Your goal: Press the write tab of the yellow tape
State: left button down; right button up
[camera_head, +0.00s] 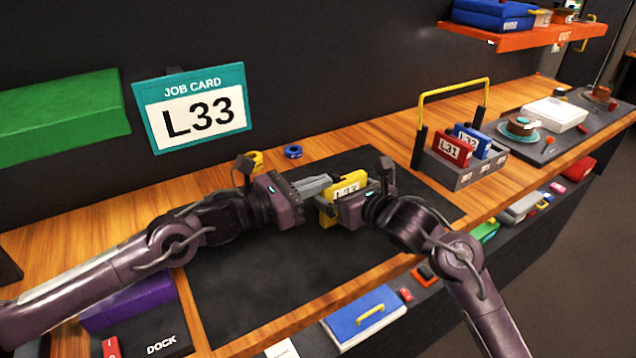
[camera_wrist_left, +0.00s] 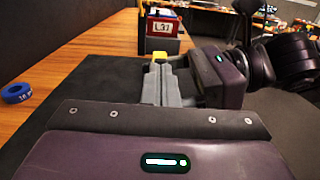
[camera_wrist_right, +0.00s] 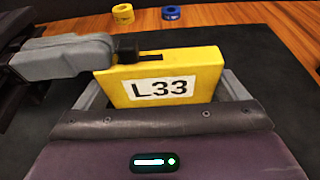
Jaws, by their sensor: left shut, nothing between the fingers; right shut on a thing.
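The yellow tape (camera_wrist_right: 203,68), labelled L33, is held upright in my right gripper (camera_wrist_right: 165,95), which is shut on it above the dark mat. It also shows in the head view (camera_head: 352,184). A black tab (camera_wrist_right: 127,48) sits at the upper left of the tape in the right wrist view. My left gripper (camera_head: 328,181) is shut and empty, its fingertips at the tape's tab end. In the right wrist view the left fingertips (camera_wrist_right: 108,45) are right beside the black tab. I cannot tell whether they touch it or whether the tab is pressed.
A teal-framed job card (camera_head: 195,108) reading L33 stands at the back. A rack (camera_head: 452,172) holds a red tape (camera_head: 453,149) and a blue tape (camera_head: 474,141). Blue (camera_head: 293,152) and yellow (camera_wrist_right: 122,13) rolls lie behind the mat. The mat (camera_head: 260,290) is clear in front.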

pick_arm(q)
jog(key=shift+w+d, duration=0.15)
jog(key=shift+d, duration=0.05)
jog(key=shift+w+d, duration=0.35)
jog(key=shift+d, duration=0.15)
jog(key=shift+w+d, duration=0.2)
jog(key=shift+d, duration=0.2)
pick_arm(e)
jog(key=shift+o, duration=0.2)
jog(key=shift+s+a, duration=0.1)
jog(key=shift+a, duration=0.05)
pick_arm(q)
jog(key=shift+s+a, duration=0.1)
jog(key=shift+a, duration=0.05)
pick_arm(e)
jog(key=shift+a, duration=0.1)
jog(key=shift+d, duration=0.25)
jog(key=shift+c, duration=0.2)
pick_arm(q)
jog(key=v, duration=0.8)
jog(key=s+a+r, duration=0.3)
jog(key=s+a, duration=0.1)
jog(key=a, duration=0.2)
jog(key=shift+s+a, duration=0.2)
jog(key=shift+s, duration=0.05)
